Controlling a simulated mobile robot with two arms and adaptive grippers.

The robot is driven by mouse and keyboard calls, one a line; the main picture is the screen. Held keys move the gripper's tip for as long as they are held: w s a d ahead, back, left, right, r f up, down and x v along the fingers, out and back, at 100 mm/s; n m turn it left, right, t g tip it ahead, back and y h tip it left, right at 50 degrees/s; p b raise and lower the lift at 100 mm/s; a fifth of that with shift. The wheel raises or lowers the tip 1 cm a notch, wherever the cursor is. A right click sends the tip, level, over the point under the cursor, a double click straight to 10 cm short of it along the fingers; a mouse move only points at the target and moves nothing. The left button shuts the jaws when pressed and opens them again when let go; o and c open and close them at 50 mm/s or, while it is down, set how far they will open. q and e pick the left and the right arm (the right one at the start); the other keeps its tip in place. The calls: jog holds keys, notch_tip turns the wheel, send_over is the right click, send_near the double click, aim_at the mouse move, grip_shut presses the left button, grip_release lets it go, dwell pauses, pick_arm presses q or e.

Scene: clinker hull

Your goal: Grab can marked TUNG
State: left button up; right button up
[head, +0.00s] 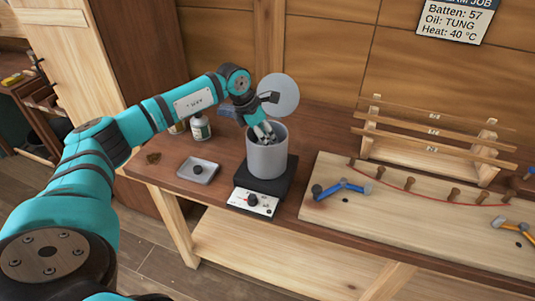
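A small pale can (200,128) with a greenish label and dark top stands at the back of the bench, left of the pot. Its label is too small to read. Another container (176,128) is mostly hidden behind my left forearm. My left gripper (265,132) points down at the mouth of a grey pot (267,157), right of the cans and apart from them. Its fingertips are too small and overlapped to tell whether they are open or shut. My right gripper is out of view.
The pot stands on a black hotplate (251,204). A round grey disc (280,97) shows behind my gripper. A grey tray (198,171) lies left. A board (420,220) with pegs, a blue hammer (342,188) and a wooden rack (430,143) fill the right. The wall sign (456,20) reads "Oil: TUNG".

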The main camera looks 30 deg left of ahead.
pick_arm(q)
grip_shut()
jog(key=shift+w+r, duration=0.1)
jog(key=shift+r, duration=0.05)
